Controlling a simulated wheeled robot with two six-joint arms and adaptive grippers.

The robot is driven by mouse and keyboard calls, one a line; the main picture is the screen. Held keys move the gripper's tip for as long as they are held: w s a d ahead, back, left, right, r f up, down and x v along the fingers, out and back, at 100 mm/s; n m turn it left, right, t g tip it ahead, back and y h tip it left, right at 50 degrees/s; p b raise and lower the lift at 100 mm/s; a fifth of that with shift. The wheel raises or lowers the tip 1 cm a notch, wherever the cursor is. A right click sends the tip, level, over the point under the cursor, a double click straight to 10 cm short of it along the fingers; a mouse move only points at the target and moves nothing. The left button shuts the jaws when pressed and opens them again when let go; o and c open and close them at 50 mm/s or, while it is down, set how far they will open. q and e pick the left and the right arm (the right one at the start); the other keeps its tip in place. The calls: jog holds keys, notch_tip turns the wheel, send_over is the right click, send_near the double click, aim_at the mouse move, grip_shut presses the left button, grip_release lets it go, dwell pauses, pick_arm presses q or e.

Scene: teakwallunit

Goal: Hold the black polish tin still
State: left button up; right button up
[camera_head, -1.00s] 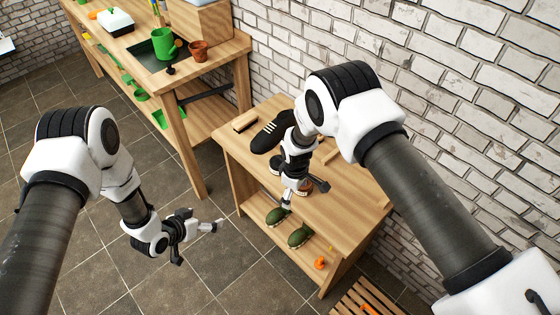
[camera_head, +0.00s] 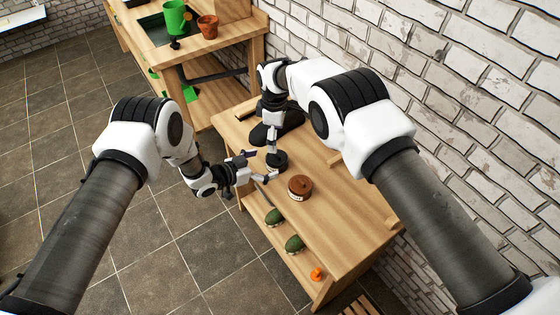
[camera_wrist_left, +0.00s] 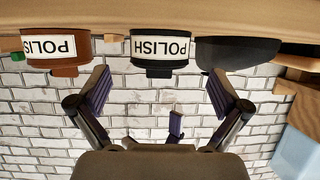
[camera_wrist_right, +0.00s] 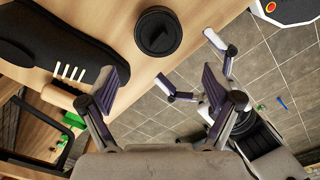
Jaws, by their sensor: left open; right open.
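The black polish tin (camera_head: 277,161) stands on the wooden bench near its front edge. In the left wrist view the tin (camera_wrist_left: 159,50) appears upside down with its POLISH label facing me, between and beyond the open fingers. My left gripper (camera_head: 260,165) is open at the bench edge, pointing at the tin, with no clear contact visible. My right gripper (camera_head: 273,143) is above and behind the tin, its fingers hard to make out. In the right wrist view its jaws (camera_wrist_right: 160,88) are open and empty, with the tin's round lid (camera_wrist_right: 158,32) ahead of them.
A brown polish tin (camera_head: 300,188) stands to the right of the black one. A black shoe (camera_wrist_right: 55,45) with white laces lies beside the black tin. A brick wall stands behind the bench.

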aim_at(271, 162)
pick_arm(q)
jog(key=x, duration=0.5)
jog(key=shift+w+d+f, duration=0.15)
jog(key=shift+d+f, duration=0.1)
jog(key=shift+d, duration=0.05)
pick_arm(e)
jog(key=shift+w+d+f, duration=0.2)
jog(key=shift+d, duration=0.15)
pick_arm(q)
jog(key=shift+a+r, duration=0.1)
pick_arm(e)
jog(key=shift+s+a+r, duration=0.1)
jog(key=shift+a, duration=0.05)
pick_arm(q)
jog(key=shift+c, duration=0.4)
